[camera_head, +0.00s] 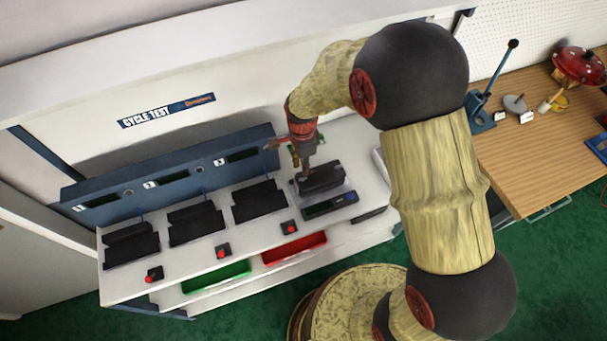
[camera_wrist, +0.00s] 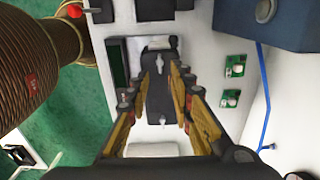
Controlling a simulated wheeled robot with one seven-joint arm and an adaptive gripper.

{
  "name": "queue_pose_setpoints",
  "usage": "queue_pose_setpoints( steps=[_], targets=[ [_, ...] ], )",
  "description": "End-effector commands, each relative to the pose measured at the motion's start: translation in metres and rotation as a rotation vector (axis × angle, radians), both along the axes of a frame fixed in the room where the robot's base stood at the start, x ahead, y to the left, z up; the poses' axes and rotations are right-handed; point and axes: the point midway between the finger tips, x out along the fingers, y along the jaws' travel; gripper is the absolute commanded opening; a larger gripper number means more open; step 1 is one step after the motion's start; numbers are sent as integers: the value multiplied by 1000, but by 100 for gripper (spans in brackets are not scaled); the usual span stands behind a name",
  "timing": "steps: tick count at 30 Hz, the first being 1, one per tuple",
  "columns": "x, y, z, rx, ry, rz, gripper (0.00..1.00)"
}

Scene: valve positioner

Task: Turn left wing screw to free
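The black positioner (camera_head: 322,179) lies on the white bench below my gripper (camera_head: 306,168). In the wrist view the black body (camera_wrist: 152,92) lies between the two fingers. A pale wing screw, likely the left one (camera_wrist: 160,63), stands at its upper end, lengthwise to the body. A second small pale screw (camera_wrist: 162,119) shows at the lower end. My gripper (camera_wrist: 158,102) is open, with one finger on each side of the body and nothing visibly held. The gap between fingertips and screw cannot be judged. In the head view the screws are too small to tell.
A long black unit with a display (camera_head: 330,205) lies in front of the positioner. Small green boards (camera_wrist: 235,66) are beside it. Red buttons (camera_head: 290,228), black fixtures (camera_head: 260,200) and the blue test panel (camera_head: 170,178) are to the left. Green (camera_head: 215,277) and red (camera_head: 294,247) trays sit below.

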Motion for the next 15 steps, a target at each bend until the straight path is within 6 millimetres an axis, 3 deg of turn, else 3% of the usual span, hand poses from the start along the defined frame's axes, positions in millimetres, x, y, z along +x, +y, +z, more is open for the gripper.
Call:
queue_pose_setpoints(
  steps=[9, 15],
  targets=[
    [-1, 0, -48, -1, 3, 2, 23],
    [-1, 0, -59, -1, 2, 2, 23]
  ],
)
